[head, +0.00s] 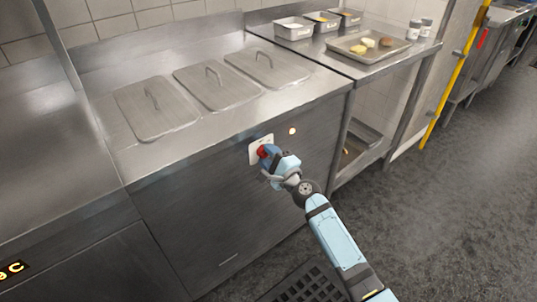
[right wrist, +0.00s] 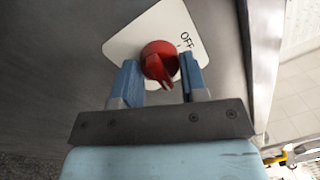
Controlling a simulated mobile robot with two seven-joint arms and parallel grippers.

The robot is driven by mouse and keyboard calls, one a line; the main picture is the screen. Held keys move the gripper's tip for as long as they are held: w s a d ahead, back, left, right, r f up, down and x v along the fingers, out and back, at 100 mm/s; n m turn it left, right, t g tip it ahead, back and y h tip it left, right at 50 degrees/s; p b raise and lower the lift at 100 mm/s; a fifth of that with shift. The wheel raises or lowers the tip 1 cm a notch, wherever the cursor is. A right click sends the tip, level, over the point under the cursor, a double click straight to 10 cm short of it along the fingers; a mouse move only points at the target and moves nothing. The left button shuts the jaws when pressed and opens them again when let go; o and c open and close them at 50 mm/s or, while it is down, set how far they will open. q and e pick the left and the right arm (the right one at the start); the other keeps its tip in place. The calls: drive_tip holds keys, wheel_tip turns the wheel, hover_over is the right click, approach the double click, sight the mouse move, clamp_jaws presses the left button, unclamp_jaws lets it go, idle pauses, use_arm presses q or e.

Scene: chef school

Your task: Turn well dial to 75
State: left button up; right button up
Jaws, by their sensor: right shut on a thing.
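The well dial is a red knob (head: 263,151) on a white plate (head: 254,146) on the front of the steel counter. In the right wrist view the red knob (right wrist: 160,62) sits between the two blue fingers, in front of the white plate (right wrist: 130,47), which bears the word OFF at its upper right. Its raised grip points toward the bottom of that view. My right gripper (head: 268,155) is shut on the knob; it also shows in the right wrist view (right wrist: 160,80). Other markings on the plate are hidden or unreadable. My left gripper is not in view.
A small lit lamp (head: 292,131) is right of the dial. Lidded wells (head: 215,87) are set in the counter top. A side table at the right holds a food tray (head: 368,46) and small pans (head: 293,29). A floor grate (head: 300,285) lies below.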

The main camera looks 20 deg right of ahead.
drive_tip(key=shift+m, duration=0.3)
drive_tip(key=o, duration=0.9)
drive_tip(key=shift+b+v, duration=0.4)
drive_tip(key=shift+v, duration=6.5)
